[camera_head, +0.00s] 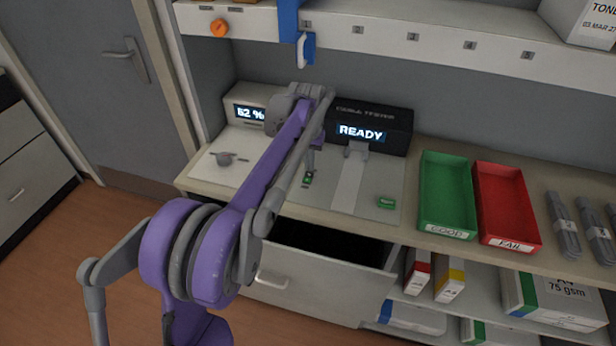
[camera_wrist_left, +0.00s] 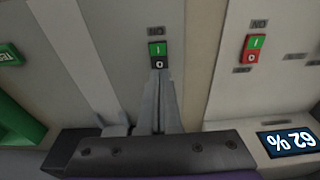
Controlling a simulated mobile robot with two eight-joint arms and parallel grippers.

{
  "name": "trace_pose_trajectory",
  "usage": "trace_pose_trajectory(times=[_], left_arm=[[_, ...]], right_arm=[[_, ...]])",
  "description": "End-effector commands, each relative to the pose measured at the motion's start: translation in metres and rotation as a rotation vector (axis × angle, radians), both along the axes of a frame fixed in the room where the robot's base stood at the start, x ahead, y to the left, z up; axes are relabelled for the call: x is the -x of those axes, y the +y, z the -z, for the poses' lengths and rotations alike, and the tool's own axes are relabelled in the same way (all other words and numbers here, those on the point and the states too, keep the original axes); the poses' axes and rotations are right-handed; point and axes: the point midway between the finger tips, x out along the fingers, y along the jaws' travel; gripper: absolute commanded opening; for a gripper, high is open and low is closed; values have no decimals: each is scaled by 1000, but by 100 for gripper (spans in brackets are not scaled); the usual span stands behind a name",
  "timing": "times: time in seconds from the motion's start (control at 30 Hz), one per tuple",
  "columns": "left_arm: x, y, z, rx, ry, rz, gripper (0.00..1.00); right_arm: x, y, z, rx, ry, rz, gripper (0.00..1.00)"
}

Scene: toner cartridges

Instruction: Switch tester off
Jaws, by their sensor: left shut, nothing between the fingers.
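The tester (camera_head: 374,125) is a black box at the back of the bench, with its screen reading READY. Its rocker switch (camera_head: 308,179) lies on the pale panel in front; in the left wrist view the switch (camera_wrist_left: 157,54) shows a green I half and a dark O half. My left gripper (camera_head: 310,168) is shut and empty, pointing down at the switch. In the wrist view its fingertips (camera_wrist_left: 158,74) are at the O end; I cannot tell if they touch it. My right gripper is out of view.
A second rocker switch (camera_wrist_left: 252,49), green and red, sits beside the 62 % display unit (camera_head: 240,112). A green TEST button (camera_head: 386,203), green tray (camera_head: 444,187) and red tray (camera_head: 503,205) lie right. An open drawer (camera_head: 316,268) is below. A shelf (camera_head: 420,32) runs above.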

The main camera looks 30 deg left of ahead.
Motion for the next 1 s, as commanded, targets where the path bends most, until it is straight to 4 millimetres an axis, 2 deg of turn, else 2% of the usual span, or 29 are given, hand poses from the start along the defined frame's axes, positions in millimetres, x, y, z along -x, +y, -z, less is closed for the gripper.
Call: trace_pose_trajectory(times=[1.0], left_arm=[[0, 0, 7, 0, 0, 0, 0]], right_arm=[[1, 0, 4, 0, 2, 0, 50]])
